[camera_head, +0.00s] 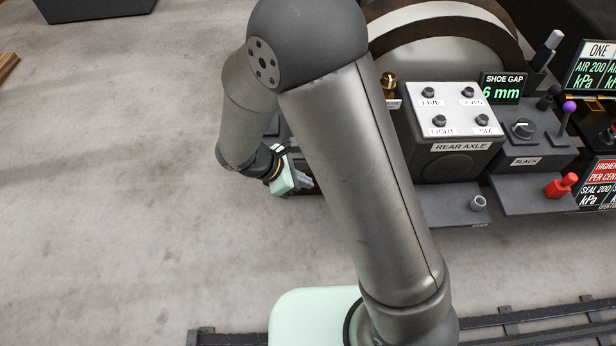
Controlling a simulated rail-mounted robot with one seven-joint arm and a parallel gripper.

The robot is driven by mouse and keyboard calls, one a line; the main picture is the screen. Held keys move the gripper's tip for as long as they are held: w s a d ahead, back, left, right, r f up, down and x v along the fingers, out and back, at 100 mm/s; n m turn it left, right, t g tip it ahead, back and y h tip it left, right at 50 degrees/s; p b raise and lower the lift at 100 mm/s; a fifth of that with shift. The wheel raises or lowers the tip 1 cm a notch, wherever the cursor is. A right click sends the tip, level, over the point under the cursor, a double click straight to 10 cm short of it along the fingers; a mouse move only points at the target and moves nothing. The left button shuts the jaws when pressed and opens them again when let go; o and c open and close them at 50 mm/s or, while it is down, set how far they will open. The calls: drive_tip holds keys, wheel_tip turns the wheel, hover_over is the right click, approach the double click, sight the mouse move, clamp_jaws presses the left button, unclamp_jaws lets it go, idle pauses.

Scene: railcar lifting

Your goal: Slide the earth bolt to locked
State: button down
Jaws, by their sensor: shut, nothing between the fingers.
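My gripper (304,181) is left of centre, at the end of my bent arm, and points right. Its fingers are small in the picture and look shut, with nothing seen between them. They are close to a dark housing (299,158) at the left end of the equipment row. I cannot tell whether they touch it. I cannot make out the earth bolt or its position. My large forearm covers much of the area just right of the gripper.
Right of my arm stand the REAR AXLE box (452,140), the SHOE GAP display (502,88) reading 6 mm, a SLACK knob (522,130), a purple-topped lever (568,112) and a red valve (561,186). The concrete floor (110,190) at left is clear.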

drive_tip(key=a+v, duration=0.1)
drive_tip(key=v, duration=1)
drive_tip(key=shift+a+p, duration=0.15)
drive_tip(key=shift+p, duration=0.3)
drive_tip(key=shift+s, duration=0.1)
drive_tip(key=s+d+r+m+y+p, duration=0.4)
drive_tip(key=d+r+m, duration=0.4)
drive_tip(key=d+m, duration=0.2)
drive_tip(key=s+d+r+m+g+y+p, duration=0.1)
drive_tip(key=s+d+r+m+y+p, duration=0.3)
drive_tip(key=s+d+r+m, duration=0.3)
drive_tip(key=d+r+m+p, duration=0.1)
drive_tip(key=d+r+m, duration=0.1)
drive_tip(key=d+m, duration=0.1)
drive_tip(key=shift+d, duration=0.35)
drive_tip(key=shift+r, duration=0.15)
